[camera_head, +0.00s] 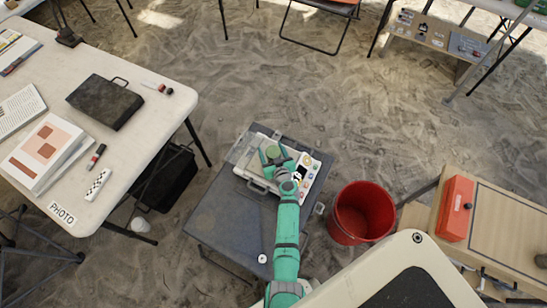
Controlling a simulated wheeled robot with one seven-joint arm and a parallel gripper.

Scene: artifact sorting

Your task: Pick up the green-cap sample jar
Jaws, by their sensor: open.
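A small muted-green round top, which looks like the green-cap sample jar (273,152), shows at the open case on the low grey table. My teal arm reaches up from the bottom of the view to the case. My gripper (271,162) is open right at the green cap, with its fingers seeming to lie to either side of it. Whether they touch the jar is too small to tell. The jar's body is hidden under the cap and gripper.
The open case (310,163) holds several small items at its right. A small white round thing (262,258) lies on the grey table (225,225). A red bucket (335,225) stands right of it. A white table (150,75) with books and a dark case is at left.

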